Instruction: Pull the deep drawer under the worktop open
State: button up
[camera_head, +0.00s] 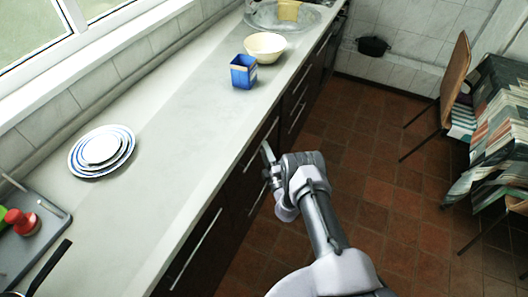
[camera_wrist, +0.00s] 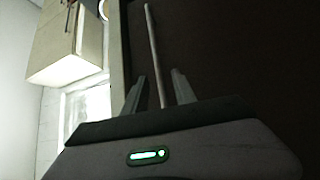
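My gripper (camera_head: 268,160) is at the dark drawer fronts under the worktop (camera_head: 205,135), beside a pale bar handle (camera_head: 257,143). In the wrist view my gripper (camera_wrist: 157,84) has its two fingers apart, with a thin bar handle (camera_wrist: 152,45) running lengthwise between them. A gap shows on each side of the bar, so the gripper is open around it and not clamped. The dark drawer front (camera_wrist: 230,60) fills the right of the wrist view. The drawers look shut. My gripper partly hides the front it is at.
On the worktop are a stack of plates (camera_head: 102,150), a blue box (camera_head: 243,72), a cream bowl (camera_head: 265,47) and a board (camera_head: 35,225) with a red item. A chair (camera_head: 455,75) and a cloth-covered table (camera_head: 495,130) stand at the right. Tiled floor (camera_head: 370,165) between is clear.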

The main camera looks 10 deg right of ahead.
jog(key=shift+w+a+r, duration=0.15)
jog(key=shift+w, duration=0.6)
grip_shut()
dwell(0.9)
